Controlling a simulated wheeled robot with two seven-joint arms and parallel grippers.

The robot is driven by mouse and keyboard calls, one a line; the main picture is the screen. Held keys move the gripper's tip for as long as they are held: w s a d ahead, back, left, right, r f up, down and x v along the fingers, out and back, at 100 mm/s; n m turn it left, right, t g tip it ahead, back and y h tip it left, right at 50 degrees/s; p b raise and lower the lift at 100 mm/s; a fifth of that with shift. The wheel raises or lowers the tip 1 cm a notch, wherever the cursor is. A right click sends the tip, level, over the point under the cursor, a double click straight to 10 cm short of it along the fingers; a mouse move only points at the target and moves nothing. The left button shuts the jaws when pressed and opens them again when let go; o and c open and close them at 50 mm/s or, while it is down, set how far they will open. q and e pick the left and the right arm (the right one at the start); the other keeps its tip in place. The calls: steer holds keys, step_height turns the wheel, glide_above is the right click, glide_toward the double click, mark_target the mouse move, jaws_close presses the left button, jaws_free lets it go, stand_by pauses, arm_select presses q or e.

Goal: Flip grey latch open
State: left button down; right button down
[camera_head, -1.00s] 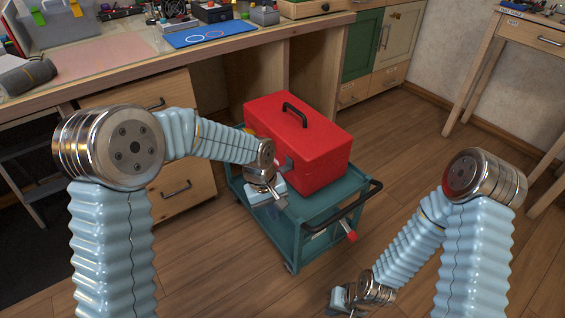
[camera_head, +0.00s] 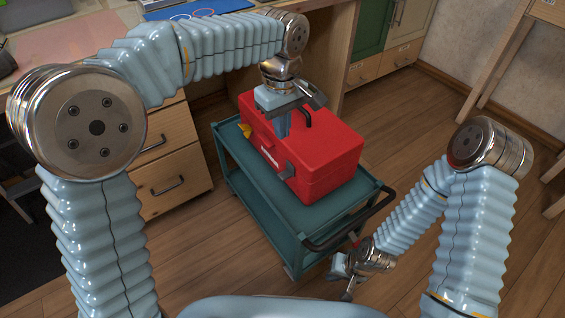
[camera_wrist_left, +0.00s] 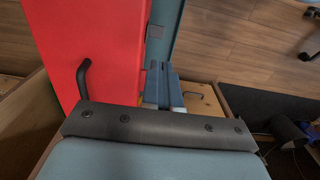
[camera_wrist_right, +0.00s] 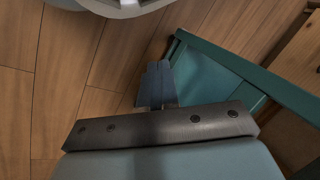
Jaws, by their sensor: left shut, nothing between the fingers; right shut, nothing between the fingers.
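The red toolbox (camera_head: 325,150) rests on the teal cart, with its lid down. The grey latch (camera_head: 288,170) is on its front face, toward the right end; a small grey piece at the box's edge in the left wrist view (camera_wrist_left: 155,31) appears to be the same latch. My left gripper (camera_head: 284,132) points down over the toolbox's front edge, left of the grey latch and apart from it. Its fingers (camera_wrist_left: 164,80) are together and empty. My right gripper (camera_head: 346,290) is low beside the cart's near end, its fingers (camera_wrist_right: 157,80) shut and empty.
The teal cart (camera_head: 300,222) has a black push handle (camera_head: 350,225) near my right arm. A yellow piece (camera_head: 245,131) and a white label are on the toolbox front. A black carry handle (camera_head: 306,118) stands on the lid. Wooden drawers (camera_head: 172,185) are left of the cart.

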mark_target(282, 175)
arm_select(q)
steer(key=shift+f, duration=0.15)
step_height(282, 175, down, 14)
steer(key=shift+r+b, duration=0.1)
steer(key=shift+b, duration=1)
